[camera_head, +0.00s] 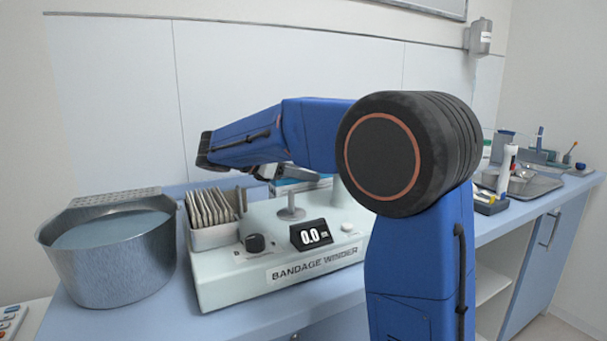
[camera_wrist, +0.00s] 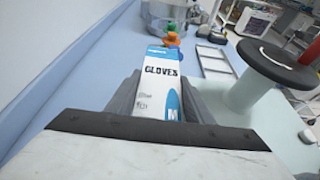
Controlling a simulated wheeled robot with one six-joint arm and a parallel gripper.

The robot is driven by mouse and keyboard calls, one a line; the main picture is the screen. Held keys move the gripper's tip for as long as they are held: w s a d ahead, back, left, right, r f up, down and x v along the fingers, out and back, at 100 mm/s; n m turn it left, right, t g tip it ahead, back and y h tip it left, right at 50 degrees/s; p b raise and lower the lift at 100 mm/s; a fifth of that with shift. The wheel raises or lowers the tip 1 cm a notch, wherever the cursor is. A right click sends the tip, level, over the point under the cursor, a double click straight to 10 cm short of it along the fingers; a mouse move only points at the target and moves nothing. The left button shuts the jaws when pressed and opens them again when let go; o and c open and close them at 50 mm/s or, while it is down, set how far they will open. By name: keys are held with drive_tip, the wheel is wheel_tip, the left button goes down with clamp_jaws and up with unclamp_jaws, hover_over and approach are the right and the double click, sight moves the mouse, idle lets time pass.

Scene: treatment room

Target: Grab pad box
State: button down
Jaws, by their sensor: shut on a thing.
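A white and blue box (camera_wrist: 160,72) printed "GLOVES" stands between the grey fingers of my gripper (camera_wrist: 160,102) in the wrist view. The fingers are shut on its sides. In the head view my arm reaches over the bandage winder (camera_head: 300,255), and the gripper is mostly hidden behind it. A white and blue box (camera_head: 300,184) shows partly behind the winder there. A white open box (camera_head: 214,237) of upright beige packets, perhaps pads, sits at the winder's left side, apart from my gripper. No box labelled as pads is readable.
A large metal basin (camera_head: 110,260) stands at the left of the blue counter (camera_head: 340,318). The winder's spool (camera_wrist: 285,62) rises close to the right of my gripper. Trays and small items (camera_head: 535,185) lie at the far right. The wall (camera_head: 270,70) is close behind.

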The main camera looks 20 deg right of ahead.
drive_tip(key=shift+f, duration=0.1)
drive_tip(key=c, duration=0.9)
unclamp_jaws()
